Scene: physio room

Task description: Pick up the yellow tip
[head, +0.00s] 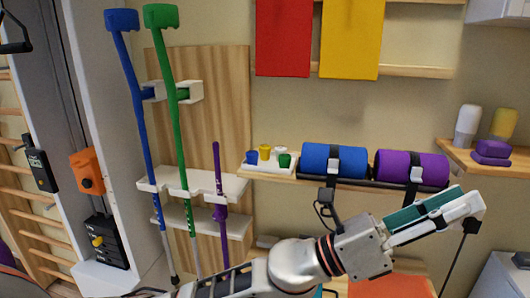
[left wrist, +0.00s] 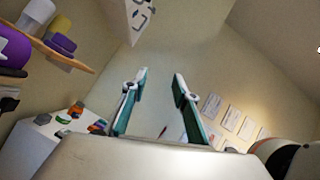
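The yellow tip (head: 265,152) is a small cup-like piece in a white tray (head: 262,168) on the wall shelf in the head view. A blue tip (head: 252,157), a white tip (head: 280,151) and a green tip (head: 285,160) sit close around it. My left gripper (head: 468,208) is to the right of the tray and lower in the picture, pointing right, away from the tips. In the left wrist view its two fingers (left wrist: 158,85) stand apart with nothing between them. The yellow tip does not show in that view. My right gripper is not in view.
A blue roll (head: 334,160) and a purple roll (head: 411,168) lie right of the tray. Blue (head: 137,110) and green (head: 173,100) crutches stand in a rack to the left. A right-hand shelf (head: 470,157) holds bottles and purple blocks (head: 492,152).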

